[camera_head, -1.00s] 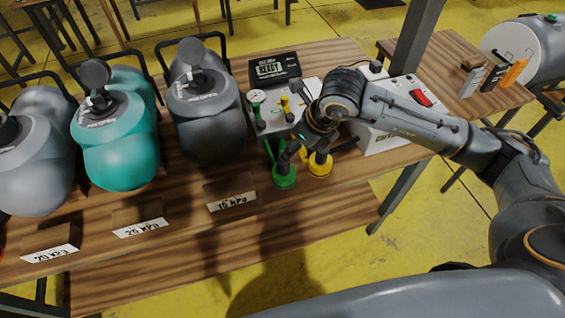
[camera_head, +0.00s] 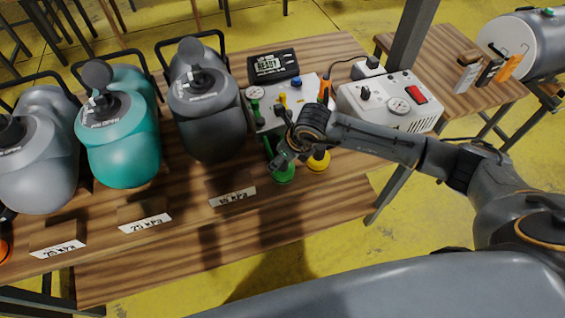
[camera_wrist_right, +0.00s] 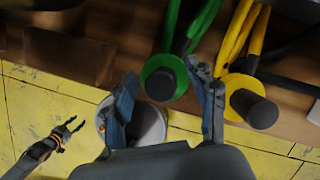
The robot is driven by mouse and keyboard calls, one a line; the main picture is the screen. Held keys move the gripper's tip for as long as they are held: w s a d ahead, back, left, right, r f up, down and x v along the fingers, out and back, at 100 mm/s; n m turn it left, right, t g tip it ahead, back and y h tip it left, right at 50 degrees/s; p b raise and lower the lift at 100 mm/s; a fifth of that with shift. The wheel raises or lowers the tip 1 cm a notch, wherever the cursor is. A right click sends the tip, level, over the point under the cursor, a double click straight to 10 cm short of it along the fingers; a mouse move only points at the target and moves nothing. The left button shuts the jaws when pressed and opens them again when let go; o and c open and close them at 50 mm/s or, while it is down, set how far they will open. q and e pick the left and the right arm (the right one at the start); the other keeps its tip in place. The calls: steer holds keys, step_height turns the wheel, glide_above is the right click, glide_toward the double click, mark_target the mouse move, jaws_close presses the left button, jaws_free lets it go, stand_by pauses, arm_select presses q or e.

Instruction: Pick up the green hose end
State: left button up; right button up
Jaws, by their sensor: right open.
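The green hose end (camera_head: 284,176) hangs at the front edge of the table, just below my right gripper (camera_head: 279,160). In the right wrist view the green hose end (camera_wrist_right: 158,75) shows a green flange around a dark round plug. The fingers of my right gripper (camera_wrist_right: 168,90) are apart, one on each side of it; I see no clear grip. My left gripper (camera_wrist_right: 73,130) shows at the left of the right wrist view, its fingers apart and empty, far from the hose end.
The yellow hose end (camera_head: 318,160) hangs close on the right, and also shows in the wrist view (camera_wrist_right: 252,103). A white box with a red switch (camera_head: 392,98) stands behind my arm. Grey and teal tanks (camera_head: 118,140) and pressure labels (camera_head: 233,192) are to the left.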

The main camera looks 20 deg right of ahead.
jaws_close()
steer(key=shift+r, duration=0.1)
